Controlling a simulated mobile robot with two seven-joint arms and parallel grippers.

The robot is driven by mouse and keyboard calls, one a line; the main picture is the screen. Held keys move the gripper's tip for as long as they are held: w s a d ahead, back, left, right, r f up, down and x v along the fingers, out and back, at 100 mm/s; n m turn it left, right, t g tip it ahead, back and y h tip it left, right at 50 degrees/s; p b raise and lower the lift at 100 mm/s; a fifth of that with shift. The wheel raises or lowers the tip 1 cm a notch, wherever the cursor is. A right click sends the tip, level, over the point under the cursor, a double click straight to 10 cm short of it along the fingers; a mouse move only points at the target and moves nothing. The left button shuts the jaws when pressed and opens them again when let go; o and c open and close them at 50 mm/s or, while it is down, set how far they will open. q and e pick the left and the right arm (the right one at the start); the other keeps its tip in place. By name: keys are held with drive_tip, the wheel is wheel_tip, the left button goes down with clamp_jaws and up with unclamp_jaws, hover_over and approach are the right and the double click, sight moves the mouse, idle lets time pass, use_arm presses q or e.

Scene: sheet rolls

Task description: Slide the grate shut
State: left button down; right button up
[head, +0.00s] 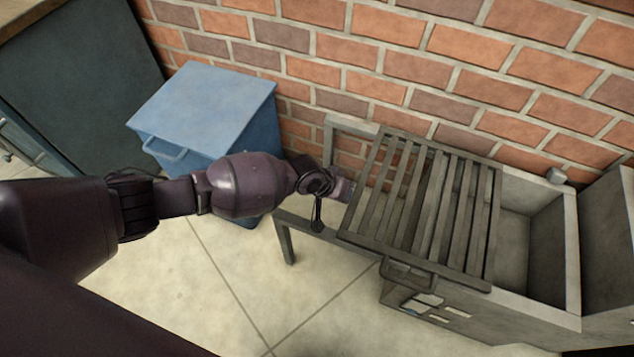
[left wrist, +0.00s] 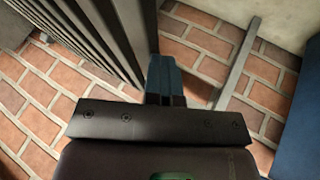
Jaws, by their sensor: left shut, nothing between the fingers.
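The grate (head: 424,207) is a dark slatted frame lying on a grey box (head: 571,235). It covers the left part and overhangs to the left on rails. The right part of the box opening is uncovered. A handle (head: 408,275) sits on the grate's front edge. My left gripper (head: 343,189) is shut and empty, beside the grate's left edge. In the left wrist view the closed fingers (left wrist: 165,80) are just right of the grate's slats (left wrist: 98,35). I cannot tell whether they touch. My right gripper is not in view.
A blue lidded bin (head: 203,112) stands at the back left against the brick wall (head: 400,45). A rail frame with a leg (head: 286,241) extends left of the box. A dark cabinet (head: 80,85) is at far left. The tiled floor in front is clear.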

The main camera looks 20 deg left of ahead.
sight(431, 225)
use_arm(q)
drive_tip(key=d, duration=1.3)
drive_tip(key=s+d, duration=0.1)
drive_tip(key=d, duration=0.6)
drive_tip(key=shift+d+f, duration=0.1)
drive_tip(key=shift+d, duration=0.9)
